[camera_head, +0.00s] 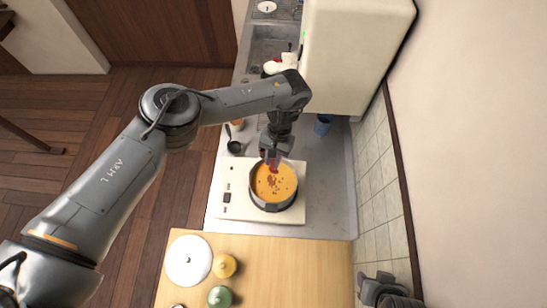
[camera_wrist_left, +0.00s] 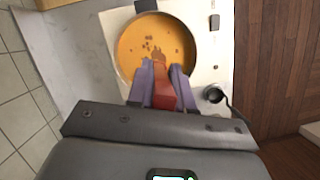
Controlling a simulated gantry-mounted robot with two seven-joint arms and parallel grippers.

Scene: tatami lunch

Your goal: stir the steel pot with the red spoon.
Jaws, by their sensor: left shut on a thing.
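The steel pot (camera_head: 271,207) stands on the white cooktop and holds an orange soup with brown bits; it also shows in the left wrist view (camera_wrist_left: 195,42). My left gripper (camera_head: 272,157) is above the pot's far edge in the head view. It is shut on the red spoon (camera_wrist_left: 165,92), between its purple-grey fingers. The spoon's lower end reaches over the rim to the soup; how deep it goes I cannot tell. The spoon's red also shows in the head view (camera_head: 273,170). My right gripper (camera_head: 385,287) is partly in view at the lower right, away from the pot.
The white cooktop (camera_head: 232,206) sits on a grey counter. A wooden board (camera_head: 300,270) in front has a white round lid (camera_head: 188,260), a yellow pot (camera_head: 224,266) and a green pot (camera_head: 220,296). A small black pan (camera_head: 235,147) and a blue cup (camera_head: 322,125) are behind.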

